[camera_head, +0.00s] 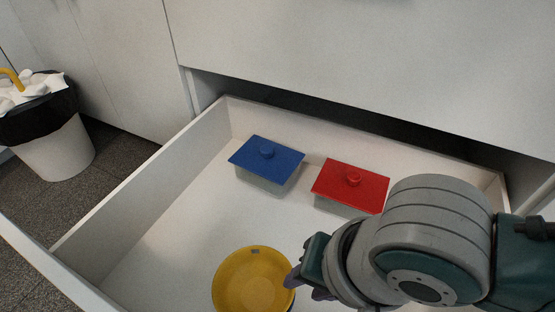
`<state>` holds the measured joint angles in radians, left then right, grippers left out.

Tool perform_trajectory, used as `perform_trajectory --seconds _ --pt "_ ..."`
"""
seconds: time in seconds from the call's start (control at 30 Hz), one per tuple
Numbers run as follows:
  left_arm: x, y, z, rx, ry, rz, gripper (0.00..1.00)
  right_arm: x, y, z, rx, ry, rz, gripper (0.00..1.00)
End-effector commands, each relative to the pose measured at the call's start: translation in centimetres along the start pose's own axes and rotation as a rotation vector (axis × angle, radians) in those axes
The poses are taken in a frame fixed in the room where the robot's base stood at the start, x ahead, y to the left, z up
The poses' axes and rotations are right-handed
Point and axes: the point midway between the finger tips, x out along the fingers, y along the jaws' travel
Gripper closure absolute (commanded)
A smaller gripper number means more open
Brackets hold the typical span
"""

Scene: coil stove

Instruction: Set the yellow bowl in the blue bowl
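The yellow bowl (252,284) is at the bottom of the view, inside the open drawer, with its inside facing up and its lower edge cut off by the frame. A thin dark edge shows beneath its lower right rim; I cannot tell whether this is the blue bowl. No blue bowl shows clearly. My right gripper (303,283) comes in from the right, with its fingers at the yellow bowl's right rim. The wrist hides most of the fingers, so I cannot tell whether they grip the rim. My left gripper is out of view.
In the white drawer (150,190), a blue-lidded container (267,157) and a red-lidded container (350,185) stand toward the back. The drawer floor left of the yellow bowl is clear. A full trash bin (55,145) stands on the floor at left.

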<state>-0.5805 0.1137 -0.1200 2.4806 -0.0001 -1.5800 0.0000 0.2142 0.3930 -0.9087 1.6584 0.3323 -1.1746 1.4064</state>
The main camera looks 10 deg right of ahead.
Motion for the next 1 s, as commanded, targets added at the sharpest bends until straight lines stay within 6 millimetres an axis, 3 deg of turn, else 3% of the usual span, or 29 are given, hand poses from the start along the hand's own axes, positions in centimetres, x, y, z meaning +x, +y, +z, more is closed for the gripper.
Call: perform_trajectory --seconds 0.1,0.37,0.53,0.67,0.8,0.9,1.0 --pt "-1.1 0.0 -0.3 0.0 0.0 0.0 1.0 -1.3 0.0 0.0 0.0 0.0 0.001 0.65" --pt "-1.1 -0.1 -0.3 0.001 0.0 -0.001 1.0 -1.9 -0.4 0.7 -0.04 -0.008 -0.018 0.65" --pt "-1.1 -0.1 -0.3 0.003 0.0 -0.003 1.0 -5.5 -0.9 2.5 -0.265 0.002 -0.086 0.65" --pt "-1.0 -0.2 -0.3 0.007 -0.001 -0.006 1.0 -9.2 2.3 2.0 -0.461 0.059 -0.048 0.65" --pt "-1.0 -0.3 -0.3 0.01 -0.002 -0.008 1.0 -12.4 7.3 1.4 -0.617 0.087 0.069 0.65" --pt "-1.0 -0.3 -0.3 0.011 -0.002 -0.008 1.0 -13.9 9.8 1.3 -0.684 0.085 0.134 0.65" --pt "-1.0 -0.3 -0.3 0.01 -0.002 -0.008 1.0 -14.5 10.8 1.3 -0.713 0.081 0.162 0.65"
